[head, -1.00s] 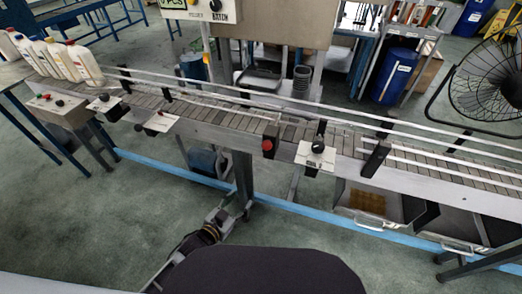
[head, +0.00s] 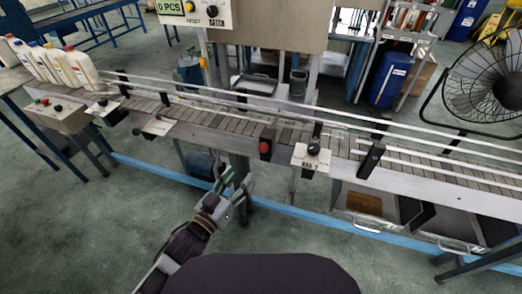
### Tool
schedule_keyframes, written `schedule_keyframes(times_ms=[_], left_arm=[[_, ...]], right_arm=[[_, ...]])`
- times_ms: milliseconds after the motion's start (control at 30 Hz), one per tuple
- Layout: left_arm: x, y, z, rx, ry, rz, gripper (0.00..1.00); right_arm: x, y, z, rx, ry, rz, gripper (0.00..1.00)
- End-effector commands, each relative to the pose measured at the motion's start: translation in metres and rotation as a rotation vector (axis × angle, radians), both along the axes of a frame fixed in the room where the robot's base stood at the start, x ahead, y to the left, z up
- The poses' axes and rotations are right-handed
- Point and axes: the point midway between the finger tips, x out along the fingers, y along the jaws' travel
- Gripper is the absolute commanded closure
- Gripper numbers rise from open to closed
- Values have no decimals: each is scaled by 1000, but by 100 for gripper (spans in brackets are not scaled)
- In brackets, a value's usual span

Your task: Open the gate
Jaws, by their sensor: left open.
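My left gripper (head: 238,181) is open and empty, low in front of the conveyor's leg and below the conveyor's front edge. It touches nothing that I can see. The conveyor (head: 230,122) runs across the view with rails along its belt. A red button (head: 265,147) is on the front edge. I cannot tell which part is the gate. My right gripper is out of view.
Several white bottles (head: 84,70) stand at the conveyor's left end, near a button box (head: 56,115). A counter panel (head: 195,12) hangs above. Trays (head: 365,203) sit under the conveyor at right. A fan (head: 485,85) stands at far right. The floor in front is free.

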Motion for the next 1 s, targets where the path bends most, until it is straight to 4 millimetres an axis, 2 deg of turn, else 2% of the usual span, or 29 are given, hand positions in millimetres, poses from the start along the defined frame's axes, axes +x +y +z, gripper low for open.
schedule_keyframes(times_ms=[567,1000], left_arm=[[2,-1,0,-10,5,0,48],[22,-12,-1,-10,5,0,48]], right_arm=[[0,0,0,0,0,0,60],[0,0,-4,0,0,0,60]])
